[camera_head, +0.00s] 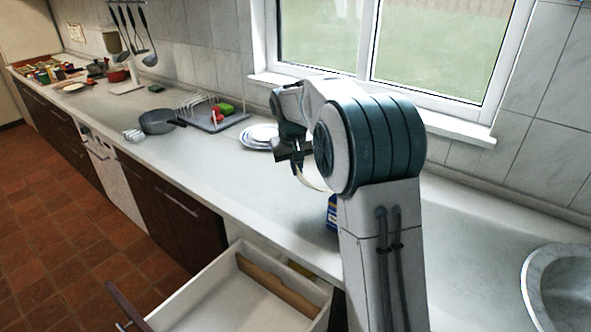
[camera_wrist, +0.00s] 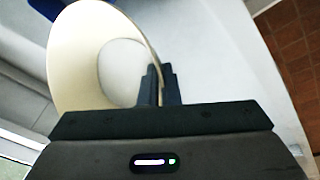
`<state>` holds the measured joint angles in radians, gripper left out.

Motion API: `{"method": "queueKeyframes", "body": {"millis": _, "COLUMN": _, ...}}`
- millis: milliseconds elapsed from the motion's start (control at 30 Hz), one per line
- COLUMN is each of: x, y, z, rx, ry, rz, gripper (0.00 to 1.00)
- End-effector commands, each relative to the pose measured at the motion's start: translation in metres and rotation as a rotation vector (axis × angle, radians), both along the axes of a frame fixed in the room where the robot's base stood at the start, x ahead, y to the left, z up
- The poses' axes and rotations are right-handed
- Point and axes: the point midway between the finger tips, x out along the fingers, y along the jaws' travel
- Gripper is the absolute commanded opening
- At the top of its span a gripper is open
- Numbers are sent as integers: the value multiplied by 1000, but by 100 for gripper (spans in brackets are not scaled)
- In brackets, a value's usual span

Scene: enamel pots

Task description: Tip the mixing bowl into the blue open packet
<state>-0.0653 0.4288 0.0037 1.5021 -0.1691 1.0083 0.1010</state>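The cream mixing bowl (camera_wrist: 77,60) hangs tilted in my gripper (camera_wrist: 160,84), its inside facing the wrist camera. The two dark fingers close on its rim. In the head view only a thin pale strip of the bowl (camera_head: 311,179) shows below my gripper (camera_head: 294,157); my arm hides the rest. No loose contents can be made out in it. The blue packet (camera_head: 332,213) stands on the counter below and right of the bowl, mostly hidden by my arm. Its blue edge (camera_wrist: 47,7) shows past the bowl in the wrist view. Its opening cannot be seen.
An open drawer (camera_head: 235,290) juts out below the counter (camera_head: 215,170). Stacked plates (camera_head: 261,136), a dish rack (camera_head: 216,119) and a grey pan (camera_head: 158,122) stand further left. A sink (camera_head: 562,285) is at the right. The window is behind my arm.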

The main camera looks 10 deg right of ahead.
Motion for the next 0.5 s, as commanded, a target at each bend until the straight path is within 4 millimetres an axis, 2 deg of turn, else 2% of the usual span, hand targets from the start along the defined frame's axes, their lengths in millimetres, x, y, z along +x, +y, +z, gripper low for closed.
{"method": "queueKeyframes", "body": {"millis": 500, "x": -5, "y": -4, "z": 7, "rx": 37, "ry": -59, "rz": 0, "gripper": 0}}
